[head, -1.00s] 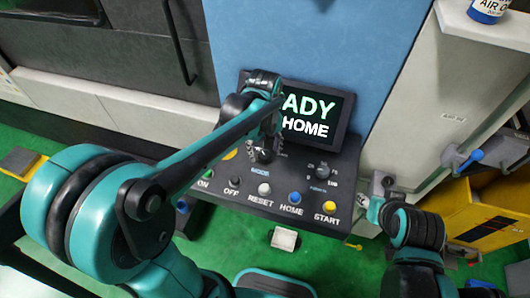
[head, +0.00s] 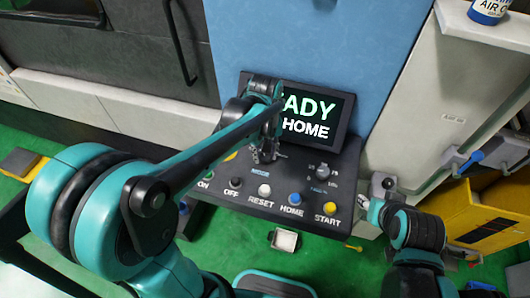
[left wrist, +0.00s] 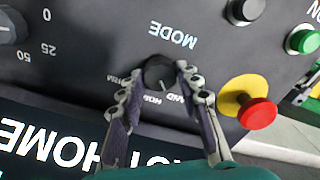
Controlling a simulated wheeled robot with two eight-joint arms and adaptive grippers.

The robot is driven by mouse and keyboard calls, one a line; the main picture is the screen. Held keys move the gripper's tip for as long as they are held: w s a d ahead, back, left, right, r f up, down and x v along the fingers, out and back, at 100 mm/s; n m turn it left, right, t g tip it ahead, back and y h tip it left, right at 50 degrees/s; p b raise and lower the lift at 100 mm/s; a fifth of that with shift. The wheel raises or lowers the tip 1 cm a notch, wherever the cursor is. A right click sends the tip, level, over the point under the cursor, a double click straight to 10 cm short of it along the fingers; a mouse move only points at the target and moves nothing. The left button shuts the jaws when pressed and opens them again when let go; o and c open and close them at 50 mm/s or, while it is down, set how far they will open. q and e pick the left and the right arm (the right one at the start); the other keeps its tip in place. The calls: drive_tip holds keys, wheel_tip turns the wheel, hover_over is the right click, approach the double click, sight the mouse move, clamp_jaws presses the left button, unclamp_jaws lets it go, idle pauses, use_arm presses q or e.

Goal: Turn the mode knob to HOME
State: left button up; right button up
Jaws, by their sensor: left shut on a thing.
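The mode knob (left wrist: 158,73) is a small black round knob under the upside-down word MODE in the left wrist view. My left gripper (left wrist: 160,80) is shut on it, one finger on each side. In the head view my left gripper (head: 264,152) is over the upper left of the control panel (head: 345,190) and hides most of the knob. Labels around the knob are partly covered by the fingers; HOM and AND can be read in part. The screen (head: 318,115) shows "ADY" and "HOME", with its left part hidden. My right gripper (head: 382,195) is right of the panel; its fingers are unclear.
Close to the knob are a red and yellow emergency button (left wrist: 255,108), a green button (left wrist: 302,40) and a black button (left wrist: 243,10). The panel also has a blue HOME button (head: 295,198), a yellow START button (head: 329,208) and a round dial (head: 322,170).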

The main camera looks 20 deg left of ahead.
sight(265, 156)
use_arm(q)
drive_tip(key=m, duration=0.4)
drive_tip(key=shift+m, duration=1.9)
drive_tip(key=o, duration=1.2)
drive_tip(key=shift+c, duration=0.2)
wheel_tip(265, 156, up, 12)
